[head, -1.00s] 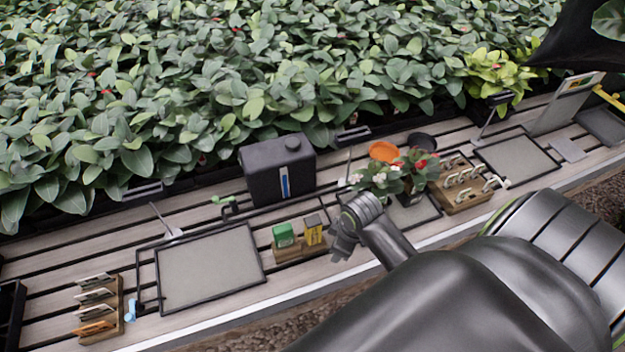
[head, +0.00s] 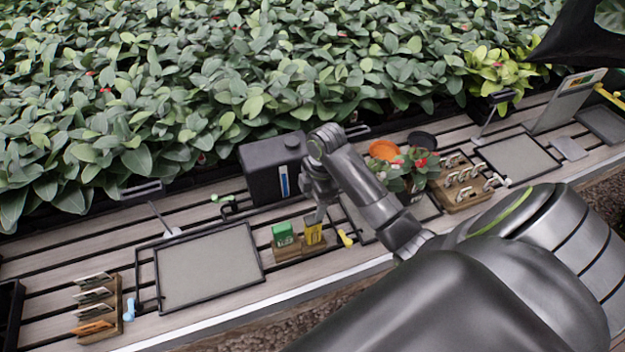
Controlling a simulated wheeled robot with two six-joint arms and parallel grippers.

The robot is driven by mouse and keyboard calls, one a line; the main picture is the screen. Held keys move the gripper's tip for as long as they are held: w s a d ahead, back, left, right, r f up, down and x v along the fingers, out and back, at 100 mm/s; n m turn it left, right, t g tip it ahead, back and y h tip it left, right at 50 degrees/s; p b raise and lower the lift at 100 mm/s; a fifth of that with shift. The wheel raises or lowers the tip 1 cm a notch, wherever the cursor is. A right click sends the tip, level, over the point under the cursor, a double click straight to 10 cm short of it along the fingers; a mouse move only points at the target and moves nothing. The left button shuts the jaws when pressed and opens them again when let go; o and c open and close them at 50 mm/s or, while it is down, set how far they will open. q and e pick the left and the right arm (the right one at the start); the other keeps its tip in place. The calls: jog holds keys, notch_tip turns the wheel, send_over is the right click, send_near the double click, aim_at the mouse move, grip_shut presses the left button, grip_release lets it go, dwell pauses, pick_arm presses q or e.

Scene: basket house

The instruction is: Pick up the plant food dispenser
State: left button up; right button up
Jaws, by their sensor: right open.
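A wooden holder (head: 290,253) near the table's front edge carries a green box (head: 283,234) and a yellow box (head: 313,229). A black canister (head: 268,171) with a blue stripe stands behind them. No label that I can read tells which of these is the plant food dispenser. My right gripper (head: 319,207) is open, pointing down, just above the yellow box's top, to the right of the canister. Its fingers partly overlap the yellow box in the view, and I cannot tell whether they touch it. My left gripper is out of view.
A grey framed tray (head: 208,270) lies left of the holder. A small yellow item (head: 345,238) lies just right of it. Flowering pots, an orange pot (head: 383,150) and a wooden rack (head: 462,186) stand to the right. Dense plants fill the back.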

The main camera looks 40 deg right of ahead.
aim_at(313, 218)
jog(key=f, duration=0.5)
jog(key=shift+a+f+p, duration=0.2)
jog(key=shift+a+p, duration=0.15)
jog(key=shift+p, duration=0.05)
jog(key=shift+s+f+p, duration=0.15)
jog(key=shift+f+p, duration=0.2)
jog(key=shift+f, duration=0.2)
jog(key=f, duration=0.1)
jog(key=f+p, duration=0.1)
jog(key=f, duration=0.1)
jog(key=shift+s+a, duration=0.1)
jog(key=shift+a, duration=0.1)
jog(key=shift+f, duration=0.6)
jog(key=shift+c, duration=0.2)
jog(key=c, duration=1.1)
jog(key=shift+r, duration=0.15)
